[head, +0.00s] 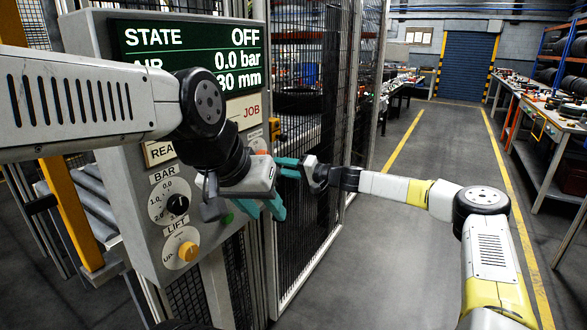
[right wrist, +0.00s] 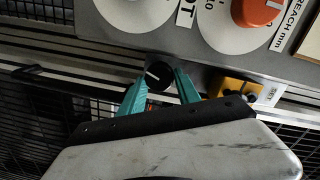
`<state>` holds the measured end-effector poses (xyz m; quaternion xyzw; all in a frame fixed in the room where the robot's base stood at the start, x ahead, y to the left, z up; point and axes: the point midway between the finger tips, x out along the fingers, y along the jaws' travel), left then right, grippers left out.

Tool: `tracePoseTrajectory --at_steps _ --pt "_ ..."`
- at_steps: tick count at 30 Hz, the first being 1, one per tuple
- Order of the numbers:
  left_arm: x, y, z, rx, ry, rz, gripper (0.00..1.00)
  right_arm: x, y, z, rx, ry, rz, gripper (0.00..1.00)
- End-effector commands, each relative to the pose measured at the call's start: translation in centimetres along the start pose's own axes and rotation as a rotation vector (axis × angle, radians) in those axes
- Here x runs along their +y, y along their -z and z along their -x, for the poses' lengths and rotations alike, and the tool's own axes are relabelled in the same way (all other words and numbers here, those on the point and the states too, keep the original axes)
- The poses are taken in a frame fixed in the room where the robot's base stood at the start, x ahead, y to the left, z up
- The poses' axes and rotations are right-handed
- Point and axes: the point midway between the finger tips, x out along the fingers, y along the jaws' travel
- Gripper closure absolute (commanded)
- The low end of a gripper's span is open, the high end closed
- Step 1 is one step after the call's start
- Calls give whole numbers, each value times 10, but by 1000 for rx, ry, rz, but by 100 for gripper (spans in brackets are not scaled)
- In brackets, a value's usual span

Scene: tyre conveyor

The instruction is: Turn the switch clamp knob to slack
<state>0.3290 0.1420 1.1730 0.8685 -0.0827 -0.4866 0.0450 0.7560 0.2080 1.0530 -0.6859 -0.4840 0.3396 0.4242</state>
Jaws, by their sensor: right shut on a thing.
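A small round black knob with a white pointer line (right wrist: 158,76), apparently the switch clamp knob, sits below the panel's edge in the right wrist view. My right gripper (right wrist: 160,92) is shut on it, one teal finger on each side. In the head view my right gripper (head: 287,168) reaches from the right to the panel's edge, and the knob is hidden there. My left gripper (head: 263,208) hangs in front of the panel's lower right, its teal fingers apart and empty. Any slack marking is not readable.
The grey control panel (head: 148,225) has a display (head: 190,45) reading OFF and 0.0 bar, a black BAR knob (head: 177,204) and a yellow LIFT knob (head: 188,251). An orange knob (right wrist: 257,10) and a yellow block (right wrist: 243,90) are near my right gripper. Black mesh fencing stands behind.

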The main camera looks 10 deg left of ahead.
Motion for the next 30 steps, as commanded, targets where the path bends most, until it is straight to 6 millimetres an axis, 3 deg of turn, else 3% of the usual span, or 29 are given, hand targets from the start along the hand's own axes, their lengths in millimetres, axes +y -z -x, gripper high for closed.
tracePoseTrajectory --at_steps 21,22,24,30 --pt "0 0 0 0 0 0 64 2 -2 0 -1 -6 69 100" --pt "0 0 0 0 0 0 64 2 -2 0 -1 -6 69 55" --pt "0 0 0 0 0 0 64 1 -2 0 -1 -6 69 42" --pt "0 0 0 0 0 0 64 1 -1 0 1 -5 69 39"
